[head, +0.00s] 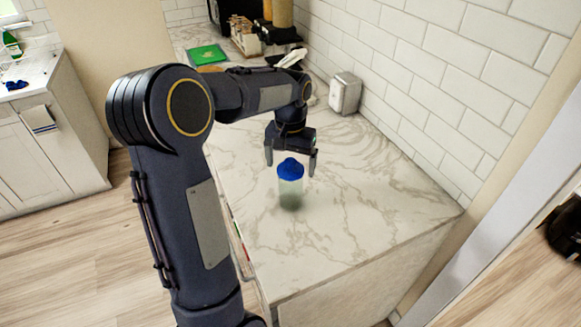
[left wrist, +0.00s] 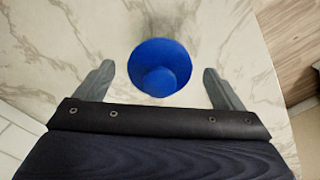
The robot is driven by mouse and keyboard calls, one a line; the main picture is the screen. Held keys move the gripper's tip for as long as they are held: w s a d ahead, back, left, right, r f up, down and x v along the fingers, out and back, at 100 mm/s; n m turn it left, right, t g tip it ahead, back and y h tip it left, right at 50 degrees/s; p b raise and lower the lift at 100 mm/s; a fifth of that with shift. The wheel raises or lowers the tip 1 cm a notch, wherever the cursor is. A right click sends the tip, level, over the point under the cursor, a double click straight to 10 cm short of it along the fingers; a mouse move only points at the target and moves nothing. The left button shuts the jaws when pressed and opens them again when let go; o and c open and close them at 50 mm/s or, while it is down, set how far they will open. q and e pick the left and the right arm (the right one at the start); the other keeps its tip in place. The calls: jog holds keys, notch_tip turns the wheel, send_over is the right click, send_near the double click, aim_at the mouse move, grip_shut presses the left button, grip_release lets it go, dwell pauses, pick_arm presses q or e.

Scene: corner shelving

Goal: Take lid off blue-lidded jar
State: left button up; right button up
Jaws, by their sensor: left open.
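The jar (head: 290,190) stands upright on the marble counter, with a clear, greenish body. Its blue lid (head: 290,168) is on top. In the left wrist view the blue lid (left wrist: 160,67) with its round knob (left wrist: 159,81) is seen from above and hides the jar body. My left gripper (head: 291,163) is open just above and behind the jar, pointing down. In the left wrist view the fingers of the left gripper (left wrist: 160,85) are spread to either side of the lid, with a gap on both sides. My right gripper is not in view.
The marble counter (head: 350,215) is clear around the jar. A metal napkin dispenser (head: 345,93) stands by the tiled wall behind. A green board (head: 207,54) and a rack (head: 247,38) are at the far end. The counter's front edge is near the jar's left.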

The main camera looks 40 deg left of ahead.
pick_arm(q)
jog(key=shift+c, duration=0.3)
jog(key=c, duration=1)
jog(key=shift+r, duration=0.2)
